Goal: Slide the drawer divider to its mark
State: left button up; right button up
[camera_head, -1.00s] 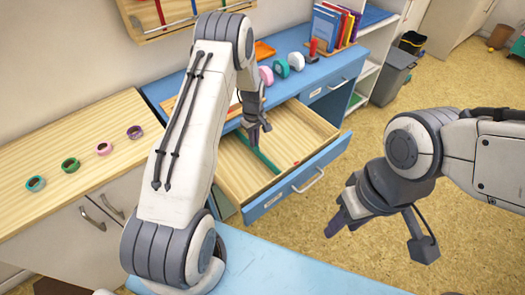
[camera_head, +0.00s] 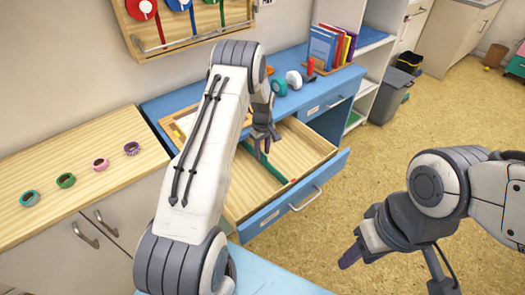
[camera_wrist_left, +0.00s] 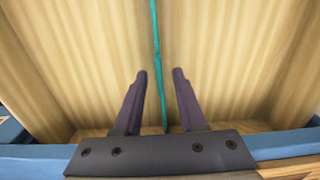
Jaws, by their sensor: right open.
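The drawer divider is a thin teal strip (camera_head: 275,172) standing across the open, pale wooden drawer (camera_head: 300,152); it also shows in the left wrist view (camera_wrist_left: 155,45). A small red mark (camera_head: 293,180) is at the drawer's front wall, a little right of the divider's front end. My left gripper (camera_head: 262,150) is over the drawer at the divider. My right gripper (camera_head: 350,256) is open, outside the drawer, over the floor.
The blue desk (camera_head: 315,90) holds tape rolls, a red-handled stamp and a book rack (camera_head: 335,55). A wooden counter (camera_head: 85,165) with several tape rolls is at left. A light blue surface (camera_head: 275,272) lies in front. The drawer's right part is empty.

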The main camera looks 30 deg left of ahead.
pick_arm(q)
notch_tip(320, 180, up, 10)
jog(key=shift+r+b, duration=0.25)
jog(key=shift+b, duration=0.05)
dwell(0.5)
jog(key=s+d+r+m+p, duration=0.1)
jog(key=s+d+r+m, duration=0.5)
jog(key=d, duration=0.4)
jog(key=s+d+r+m+p, duration=0.1)
jog(key=s+d+r+m, duration=0.3)
jog(key=s+d+r, duration=0.5)
jog(key=s+d+r+m, duration=0.1)
jog(key=s+d+m, duration=0.1)
jog(key=s, duration=0.4)
jog(key=s+d+r+m+p, duration=0.1)
jog(key=s+d+m, duration=0.2)
jog(key=s+m, duration=0.2)
jog(key=s+d+r+m+h+p, duration=0.1)
jog(key=s+d+m, duration=0.1)
jog(key=s, duration=0.7)
jog(key=shift+d+r+m, duration=0.15)
jog(key=shift+m, duration=0.65)
